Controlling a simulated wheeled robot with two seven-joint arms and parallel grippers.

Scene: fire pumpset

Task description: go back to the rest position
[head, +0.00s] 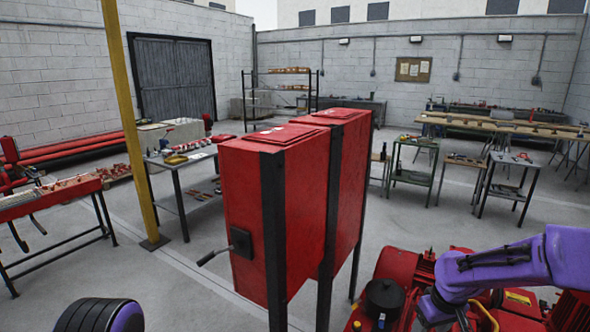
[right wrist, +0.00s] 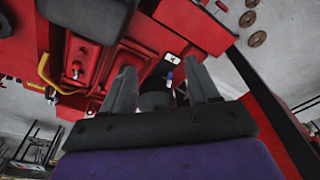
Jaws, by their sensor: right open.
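My right arm (head: 510,265) comes in from the right in the head view and reaches down over the red pump equipment (head: 400,265); its fingers are not clear there. In the right wrist view my right gripper (right wrist: 162,78) is open, with its two grey fingers apart. I cannot tell whether the fingers touch anything. A purple and black part of my left arm shows at the bottom left of the head view; the left gripper is out of view.
A tall red cabinet (head: 255,215) on dark posts stands in the centre, left of my right arm. A yellow post (head: 128,110) and a table with small items (head: 185,165) are to the left. Workbenches (head: 500,125) stand at the back right. Open floor (head: 190,265) shows at the left front.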

